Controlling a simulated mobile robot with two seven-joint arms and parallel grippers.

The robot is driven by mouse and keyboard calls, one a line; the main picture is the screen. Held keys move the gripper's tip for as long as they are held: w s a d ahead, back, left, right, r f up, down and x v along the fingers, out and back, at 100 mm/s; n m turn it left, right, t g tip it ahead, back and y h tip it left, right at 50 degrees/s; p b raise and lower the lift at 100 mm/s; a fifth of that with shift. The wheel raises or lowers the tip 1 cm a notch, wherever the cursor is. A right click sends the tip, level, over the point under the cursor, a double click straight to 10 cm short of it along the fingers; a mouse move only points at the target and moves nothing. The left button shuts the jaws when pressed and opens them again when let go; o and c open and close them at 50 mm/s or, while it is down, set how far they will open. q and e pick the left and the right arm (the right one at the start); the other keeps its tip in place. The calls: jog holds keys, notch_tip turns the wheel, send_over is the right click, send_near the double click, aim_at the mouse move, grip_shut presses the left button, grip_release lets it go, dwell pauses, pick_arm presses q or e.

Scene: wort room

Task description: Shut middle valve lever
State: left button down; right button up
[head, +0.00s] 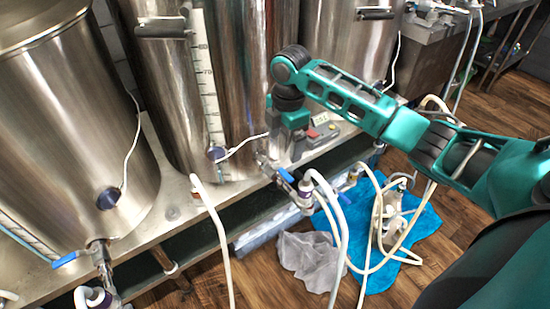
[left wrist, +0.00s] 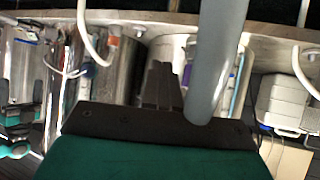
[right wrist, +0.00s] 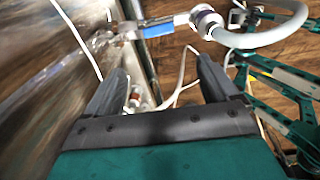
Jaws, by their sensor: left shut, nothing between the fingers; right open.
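The middle kettle (head: 240,60) has a valve low on its front with a blue lever (head: 286,175). In the right wrist view, a blue lever (right wrist: 158,30) lies along the metal valve, ahead of my fingers, with a white hose fitted at its outer end. My right gripper (head: 297,150) is beside the kettle, just above the valve; its fingers are spread and empty (right wrist: 160,88). They look apart from the lever. My left gripper (left wrist: 160,70) is shut and empty in the left wrist view; it is outside the head view.
A left kettle (head: 70,120) has its own blue lever (head: 68,259). A right kettle (head: 350,45) stands behind my right arm. White hoses (head: 340,235) hang in front of the bench. A grey cloth (head: 308,260) and a blue cloth (head: 415,235) lie on the wooden floor.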

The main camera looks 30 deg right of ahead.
aim_at(286, 174)
jog(key=shift+n, duration=0.3)
jog(key=f+b, duration=0.1)
jog(key=f, duration=0.2)
jog(key=f+b, duration=0.1)
jog(key=f, duration=0.3)
jog(key=d+f+b, duration=0.1)
jog(key=f, duration=0.3)
jog(key=shift+w+f+b, duration=0.25)
jog(key=shift+w+b, duration=0.05)
pick_arm(q)
jog(key=f, duration=0.3)
jog(key=shift+w+f, duration=0.2)
jog(key=shift+d, duration=0.15)
pick_arm(e)
jog(key=shift+c, duration=0.3)
